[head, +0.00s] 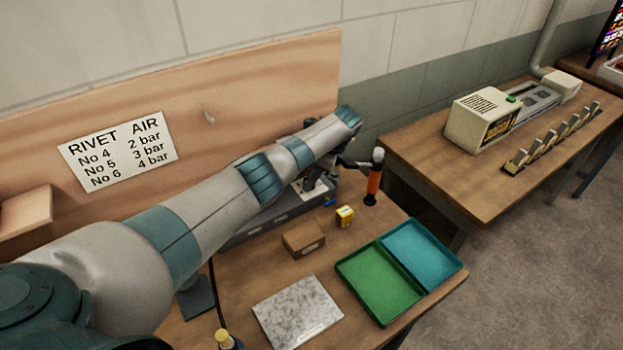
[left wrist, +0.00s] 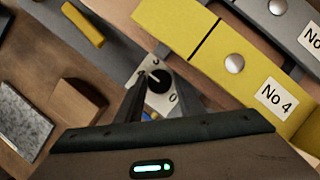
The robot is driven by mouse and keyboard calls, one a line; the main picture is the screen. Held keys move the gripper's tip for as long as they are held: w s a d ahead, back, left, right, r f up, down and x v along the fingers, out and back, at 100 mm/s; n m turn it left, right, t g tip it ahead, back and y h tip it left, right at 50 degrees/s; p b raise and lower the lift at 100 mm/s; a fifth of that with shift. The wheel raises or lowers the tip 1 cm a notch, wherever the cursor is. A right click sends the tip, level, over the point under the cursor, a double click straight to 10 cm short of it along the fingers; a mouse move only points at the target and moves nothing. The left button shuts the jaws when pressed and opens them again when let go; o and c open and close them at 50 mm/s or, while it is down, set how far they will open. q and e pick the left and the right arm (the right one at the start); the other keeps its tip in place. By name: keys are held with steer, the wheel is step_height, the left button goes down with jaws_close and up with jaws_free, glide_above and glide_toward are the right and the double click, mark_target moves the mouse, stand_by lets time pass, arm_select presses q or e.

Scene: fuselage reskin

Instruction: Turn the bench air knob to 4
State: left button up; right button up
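The bench air knob (left wrist: 159,82) is a black round knob with a white pointer mark, on a pale dial plate in the left wrist view. The pointer appears to lie toward the upper left, away from the 0. My left gripper (left wrist: 158,96) has its two dark fingers apart, one to each side of the knob. I cannot tell whether they touch it. In the head view my left arm reaches across the bench and hides the knob. My right gripper is out of view.
A "RIVET AIR" card (head: 118,152) lists No 6 as 4 bar. Yellow pieces (left wrist: 233,64), one labelled No 4, lie near the knob. A cardboard box (head: 304,240), grey slab (head: 297,311), green tray (head: 378,284) and orange-handled tool (head: 374,184) occupy the bench.

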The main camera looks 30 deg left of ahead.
arm_select(q)
steer(key=shift+o, duration=0.9)
steer(key=shift+r, duration=0.1)
